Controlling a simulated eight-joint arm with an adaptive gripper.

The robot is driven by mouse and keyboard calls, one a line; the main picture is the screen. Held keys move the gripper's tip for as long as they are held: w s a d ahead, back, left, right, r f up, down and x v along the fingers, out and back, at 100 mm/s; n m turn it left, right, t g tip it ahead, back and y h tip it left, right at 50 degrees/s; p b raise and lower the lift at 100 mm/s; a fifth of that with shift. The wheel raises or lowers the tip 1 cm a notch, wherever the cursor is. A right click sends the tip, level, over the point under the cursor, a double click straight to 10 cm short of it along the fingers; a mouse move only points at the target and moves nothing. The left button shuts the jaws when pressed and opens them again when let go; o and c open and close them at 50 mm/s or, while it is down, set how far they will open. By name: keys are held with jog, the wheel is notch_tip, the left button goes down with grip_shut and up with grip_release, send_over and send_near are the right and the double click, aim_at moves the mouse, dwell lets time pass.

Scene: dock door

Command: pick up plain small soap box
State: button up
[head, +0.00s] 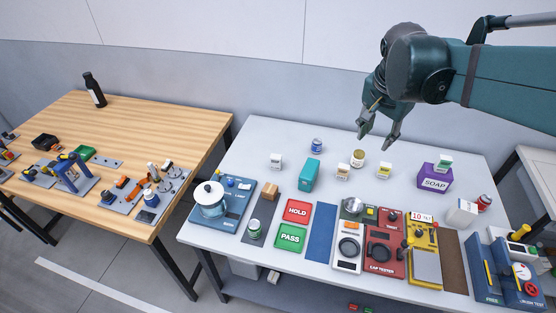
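My gripper (377,141) hangs over the back of the white table with its two fingers apart and nothing between them. Several small boxes stand below and around it: a white one (276,162) to the left, a white and tan one (343,173) below, and a white and yellow one (384,171) below to the right. A larger purple box marked SOAP (434,183) stands at the right, with a small green and white box (443,161) on or just behind its top. The labels on the small boxes are too small to read, so I cannot tell which is the plain soap box.
A teal box (309,175), a blue can (317,146) and a jar (358,158) stand close by on the white table (260,133). Trays, HOLD and PASS pads (290,237) and test stations (385,252) fill its front. A wooden table (150,115) is at the left.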

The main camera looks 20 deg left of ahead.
jog(key=w+a+f+m+g, duration=0.1)
jog(key=w+a+f+m, duration=0.25)
jog(key=w+a, duration=0.55)
jog(key=m+g+h+b, duration=0.2)
jog(key=m+h+b, duration=0.15)
jog(key=m, duration=0.35)
send_over(274, 156)
jog(key=a, duration=0.1)
notch_tip(274, 156, down, 27)
jog(key=shift+a+r+p, duration=0.1)
jog(key=shift+r+p, duration=0.1)
jog(key=shift+p, duration=0.2)
jog(key=shift+s+a+f+h, duration=0.1)
jog(key=shift+a+f+h, duration=0.15)
jog(key=shift+a+f, duration=0.2)
jog(key=shift+d+f, duration=0.1)
jog(key=shift+x, duration=1.25)
jog(key=shift+f, duration=0.1)
